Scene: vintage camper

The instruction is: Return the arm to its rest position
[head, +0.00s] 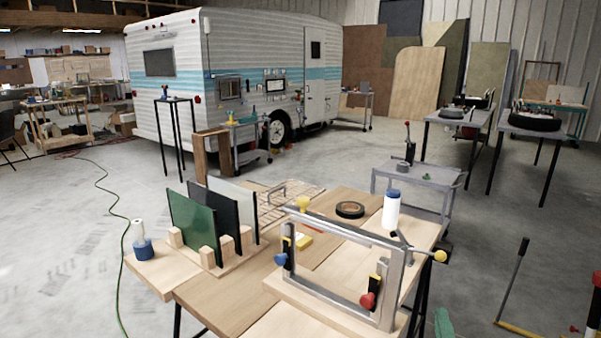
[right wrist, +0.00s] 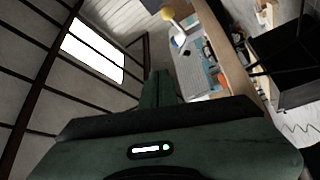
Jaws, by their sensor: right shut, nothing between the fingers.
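My right gripper (head: 443,323) shows only as a small green piece at the bottom edge of the head view, right of the wooden worktable (head: 235,312). In the right wrist view its dark green fingers (right wrist: 162,86) are together, with nothing between them. The gripper is apart from the objects on the table. My left gripper is in neither view.
The worktable holds a metal frame (head: 336,237) with clamps, a rack of upright panels (head: 192,226), a white bottle (head: 391,210) and black tape (head: 350,209). A grey cart (head: 425,180) stands behind. A lever (head: 513,280) rises at right. Floor at left is mostly clear.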

